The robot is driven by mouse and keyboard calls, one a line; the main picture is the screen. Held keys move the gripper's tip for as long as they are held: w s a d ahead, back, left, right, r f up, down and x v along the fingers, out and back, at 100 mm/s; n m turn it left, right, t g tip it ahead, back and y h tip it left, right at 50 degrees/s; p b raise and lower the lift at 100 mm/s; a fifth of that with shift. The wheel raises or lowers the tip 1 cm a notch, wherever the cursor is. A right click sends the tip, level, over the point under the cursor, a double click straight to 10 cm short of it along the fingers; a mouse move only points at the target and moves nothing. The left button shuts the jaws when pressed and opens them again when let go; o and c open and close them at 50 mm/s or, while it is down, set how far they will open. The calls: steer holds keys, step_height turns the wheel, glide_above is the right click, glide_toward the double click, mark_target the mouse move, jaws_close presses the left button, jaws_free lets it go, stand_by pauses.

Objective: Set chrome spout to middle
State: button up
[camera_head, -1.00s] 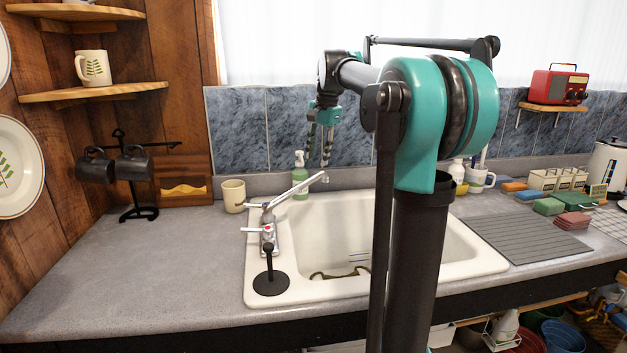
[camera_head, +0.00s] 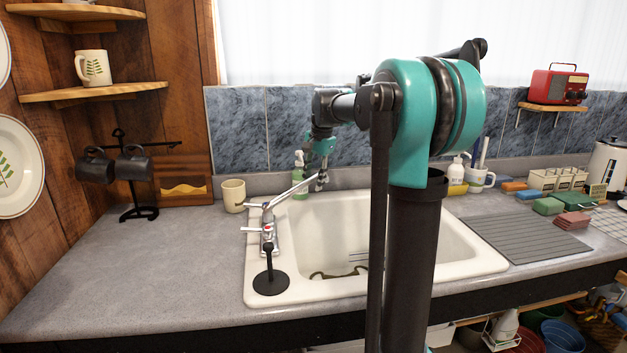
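The chrome spout (camera_head: 292,194) rises from the faucet body (camera_head: 268,236) at the left edge of the white sink (camera_head: 467,262). It slants to the right and back, over the sink's rear left part. My gripper (camera_head: 322,183) points down at the spout's far end and overlaps the tip in the picture. I cannot tell whether it touches the spout. Its fingers are small and partly merged in this view, so their opening is unclear. My arm hides the middle of the sink.
A green soap bottle (camera_head: 299,187) stands close behind the spout. A cream mug (camera_head: 233,196) stands left of it. The left counter (camera_head: 150,270) is clear. A ribbed drain mat (camera_head: 530,234) lies right of the sink.

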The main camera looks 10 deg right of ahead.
jaws_close()
steer(key=shift+d, duration=0.1)
steer(key=s+d+m+h, duration=0.1)
steer(key=s+d+m, duration=0.3)
steer(key=s+m, duration=0.3)
steer(key=shift+s+m+t, duration=0.3)
steer(key=shift+s, duration=2.15)
steer(key=shift+o, duration=1.3)
jaws_free()
